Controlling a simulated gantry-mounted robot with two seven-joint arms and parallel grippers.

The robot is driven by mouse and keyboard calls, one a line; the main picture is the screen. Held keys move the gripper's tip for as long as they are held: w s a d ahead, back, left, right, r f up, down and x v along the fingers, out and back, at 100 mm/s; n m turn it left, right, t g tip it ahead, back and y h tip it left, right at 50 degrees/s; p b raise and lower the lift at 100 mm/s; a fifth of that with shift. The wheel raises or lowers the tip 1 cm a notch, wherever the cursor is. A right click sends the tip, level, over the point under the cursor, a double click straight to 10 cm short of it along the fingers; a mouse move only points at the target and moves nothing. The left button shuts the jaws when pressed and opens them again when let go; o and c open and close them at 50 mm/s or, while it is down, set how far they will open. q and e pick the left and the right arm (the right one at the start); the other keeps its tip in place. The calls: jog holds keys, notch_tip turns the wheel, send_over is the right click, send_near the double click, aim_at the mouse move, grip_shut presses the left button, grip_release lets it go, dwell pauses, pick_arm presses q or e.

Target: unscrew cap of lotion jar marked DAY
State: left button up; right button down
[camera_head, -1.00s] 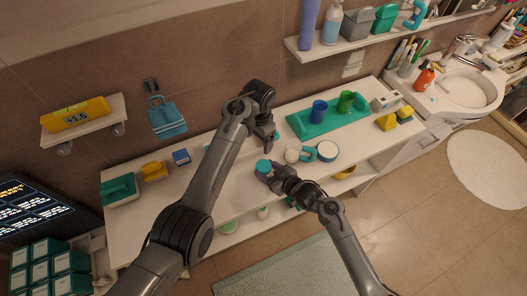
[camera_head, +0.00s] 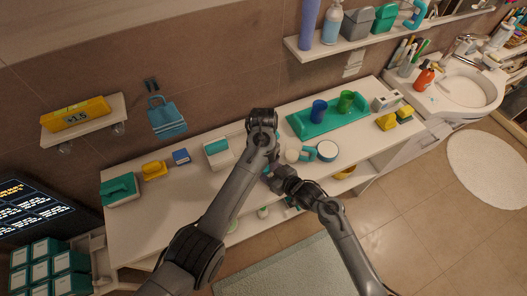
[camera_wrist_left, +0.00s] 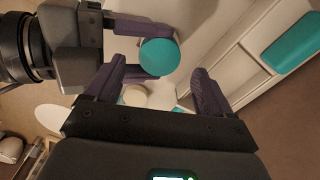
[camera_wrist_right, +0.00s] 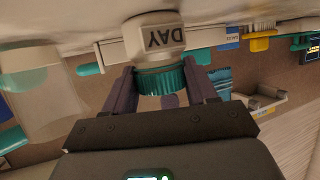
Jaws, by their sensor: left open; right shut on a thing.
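The lotion jar (camera_wrist_right: 152,37) is white, reads DAY, and has a ribbed teal cap (camera_wrist_right: 160,80). In the right wrist view it appears upside down between the fingers of my right gripper (camera_wrist_right: 163,86), which is shut on it near the cap; I cannot tell exactly where the fingers press. In the left wrist view the round cap top (camera_wrist_left: 160,57) shows from above, with right fingers on either side. My left gripper (camera_wrist_left: 152,88) is open above it, not touching as far as I see. In the head view my left arm mostly hides the jar.
The white counter (camera_head: 140,225) holds a teal tray (camera_head: 299,125) with a blue cup (camera_head: 319,110) and a green cup (camera_head: 346,101). Free counter lies to the left.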

pick_arm(q)
jog(key=shift+f, duration=2.25)
pick_arm(e)
jog(key=shift+f, duration=0.1)
pick_arm(q)
jog(key=c, duration=1)
jog(key=o, duration=1)
jog(key=shift+r, duration=3.9)
jog(key=shift+f, duration=3.9)
jog(key=shift+c, duration=0.5)
